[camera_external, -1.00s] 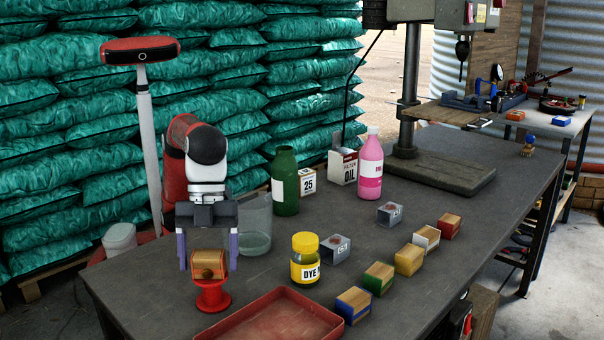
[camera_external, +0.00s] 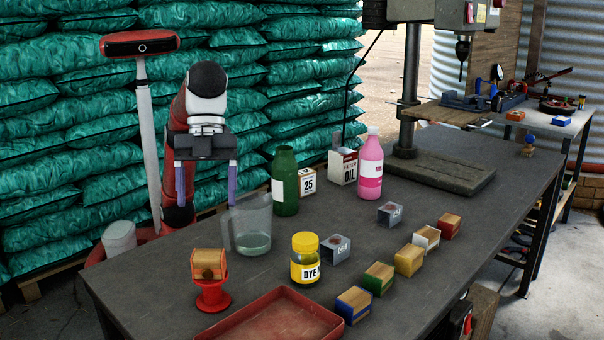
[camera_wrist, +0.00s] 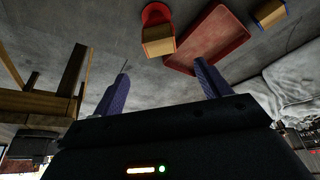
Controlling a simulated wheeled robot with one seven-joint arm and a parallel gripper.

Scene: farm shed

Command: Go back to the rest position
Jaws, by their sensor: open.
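My gripper (camera_external: 206,185) is open and empty. Its two purple fingers point down, above and behind the left part of the bench, apart from everything on it. In the wrist view the gripper (camera_wrist: 160,85) also shows nothing between its spread fingers. A wooden block with a dark round mark (camera_external: 208,263) sits on a red round stand (camera_external: 212,297) at the bench's near left. The block (camera_wrist: 158,40) and the red stand (camera_wrist: 155,13) also show in the wrist view.
A clear jug (camera_external: 250,226) stands close right of my gripper. A red tray (camera_external: 272,318) lies in front. Several coloured blocks (camera_external: 379,279) line the right.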

